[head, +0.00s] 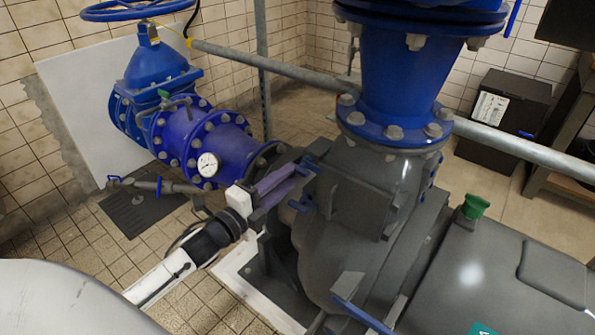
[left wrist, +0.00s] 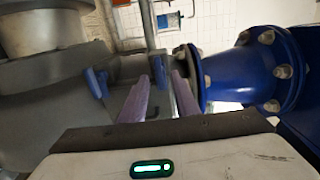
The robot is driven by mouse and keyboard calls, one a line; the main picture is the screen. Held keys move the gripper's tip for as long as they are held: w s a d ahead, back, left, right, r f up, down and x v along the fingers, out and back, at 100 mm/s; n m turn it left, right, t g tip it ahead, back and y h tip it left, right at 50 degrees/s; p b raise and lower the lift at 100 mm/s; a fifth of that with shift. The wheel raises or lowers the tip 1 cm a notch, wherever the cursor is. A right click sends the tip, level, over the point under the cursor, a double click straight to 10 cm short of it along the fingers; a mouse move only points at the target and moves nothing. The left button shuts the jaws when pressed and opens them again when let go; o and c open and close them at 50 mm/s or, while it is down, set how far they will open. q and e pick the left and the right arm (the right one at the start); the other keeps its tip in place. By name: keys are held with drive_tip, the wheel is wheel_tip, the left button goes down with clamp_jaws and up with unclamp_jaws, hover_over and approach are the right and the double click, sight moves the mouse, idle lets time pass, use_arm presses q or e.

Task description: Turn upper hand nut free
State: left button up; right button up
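The grey pump casing (head: 322,245) stands in the middle of the head view with a square cover (head: 352,197) on its side. A blue hand nut (head: 309,165) sits at the cover's upper left edge, and another blue hand nut (head: 300,204) sits lower. Blue nut wings (left wrist: 97,82) show left of the fingers in the left wrist view; I cannot tell which nut they belong to. My left gripper (head: 277,186) has purple fingers pointing toward the cover. My right gripper is not in view.
A blue flanged pipe (head: 398,75) rises above the pump. A purple-blue pipe with a pressure gauge (head: 208,164) lies behind my left gripper. A grey rail (head: 280,68) crosses behind. A green cap (head: 475,205) stands on the right housing. A blue bar (head: 362,314) sticks out low.

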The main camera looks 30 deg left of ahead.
sight(297, 168)
use_arm(q)
drive_tip(key=shift+w+d, duration=0.2)
drive_tip(key=shift+w, duration=2.5)
clamp_jaws()
